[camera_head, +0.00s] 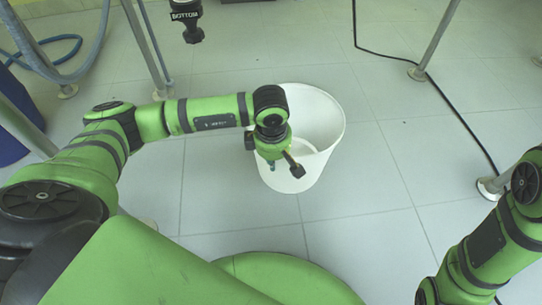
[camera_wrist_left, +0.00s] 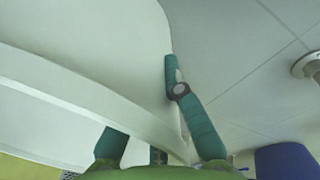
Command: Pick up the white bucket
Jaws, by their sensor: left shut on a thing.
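The white bucket (camera_head: 319,115) is in the middle of the head view, with its open top facing up. My left gripper (camera_head: 285,165) is at the bucket's near left side, partly hidden under my own wrist. In the left wrist view the bucket's wall and rim (camera_wrist_left: 70,95) fill the left half. The left gripper's teal fingers (camera_wrist_left: 165,118) lie on either side of the wall and are shut on it; one finger is partly hidden behind the rim. I cannot tell whether the bucket touches the floor. My right arm shows at the lower right, but its gripper is out of view.
The tiled floor (camera_head: 385,185) around the bucket is mostly clear. A black cable (camera_head: 440,95) runs across the floor at the right. Metal legs with round feet (camera_head: 418,73) stand at the back and right. A blue container (camera_head: 15,120) stands at the far left.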

